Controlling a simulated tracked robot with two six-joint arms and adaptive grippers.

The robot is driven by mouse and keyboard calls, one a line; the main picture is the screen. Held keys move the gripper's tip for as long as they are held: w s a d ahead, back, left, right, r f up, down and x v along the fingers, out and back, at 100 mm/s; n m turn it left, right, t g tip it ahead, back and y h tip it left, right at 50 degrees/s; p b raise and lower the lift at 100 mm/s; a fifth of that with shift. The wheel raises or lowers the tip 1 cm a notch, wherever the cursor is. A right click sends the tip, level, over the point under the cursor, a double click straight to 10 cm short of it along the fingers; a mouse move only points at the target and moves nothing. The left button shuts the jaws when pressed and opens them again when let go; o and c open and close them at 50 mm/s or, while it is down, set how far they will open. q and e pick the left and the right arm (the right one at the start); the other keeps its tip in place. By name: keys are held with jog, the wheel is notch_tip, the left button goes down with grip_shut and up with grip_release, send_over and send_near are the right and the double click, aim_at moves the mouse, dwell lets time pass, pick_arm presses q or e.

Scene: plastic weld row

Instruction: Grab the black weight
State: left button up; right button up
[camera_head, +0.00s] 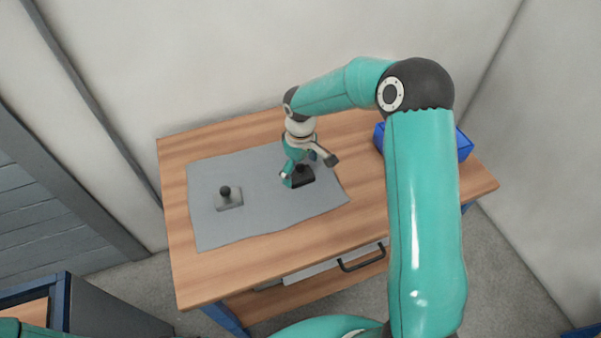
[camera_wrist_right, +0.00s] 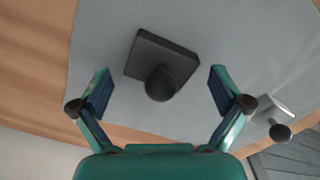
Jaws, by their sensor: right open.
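The black weight (camera_head: 301,179) has a square base and a round knob. It stands on the grey mat (camera_head: 255,222), right of the mat's middle. In the right wrist view the black weight (camera_wrist_right: 163,60) lies ahead, between the two fingers and apart from both. My right gripper (camera_head: 309,172) is open and empty, just above and around the weight; it also shows in the right wrist view (camera_wrist_right: 160,92). Its fingers partly cover the weight in the head view. My left gripper is not in view.
A grey weight with a dark knob (camera_head: 229,199) stands on the mat to the left. A blue bin (camera_head: 464,146) stands at the table's right, partly hidden by my right arm. The wooden table (camera_head: 180,255) has a drawer handle (camera_head: 362,259) at its front.

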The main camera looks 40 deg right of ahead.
jog(key=shift+f, duration=0.55)
jog(key=c, duration=1.3)
jog(key=shift+c, duration=1.1)
jog(key=shift+r, duration=0.15)
